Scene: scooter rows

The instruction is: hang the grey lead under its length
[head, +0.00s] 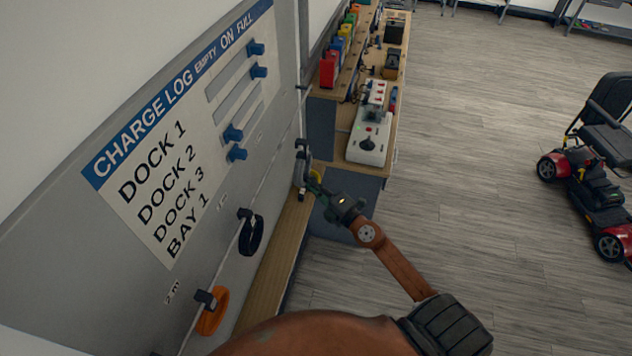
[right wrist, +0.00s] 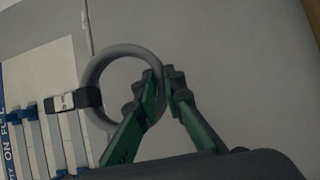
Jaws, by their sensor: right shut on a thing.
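The grey lead (right wrist: 93,72) is a round coil with a dark block (right wrist: 70,101) at its left side in the right wrist view. My right gripper (right wrist: 162,85) is shut on the coil's right side, its green fingers across the ring. In the head view the right gripper (head: 316,186) is at the grey panel's far lower edge, and the lead (head: 300,175) is small and partly hidden there. Whether the coil rests on a peg cannot be told. A black lead (head: 251,236) and an orange lead (head: 213,314) hang nearer on the panel. My left gripper is not in view.
A charge log board (head: 180,140) with blue sliders is on the panel. Small length labels are below it. A wooden ledge (head: 270,280) runs along the foot. A bench (head: 345,110) with chargers stands beyond. A red scooter (head: 605,165) is at right; the floor between is clear.

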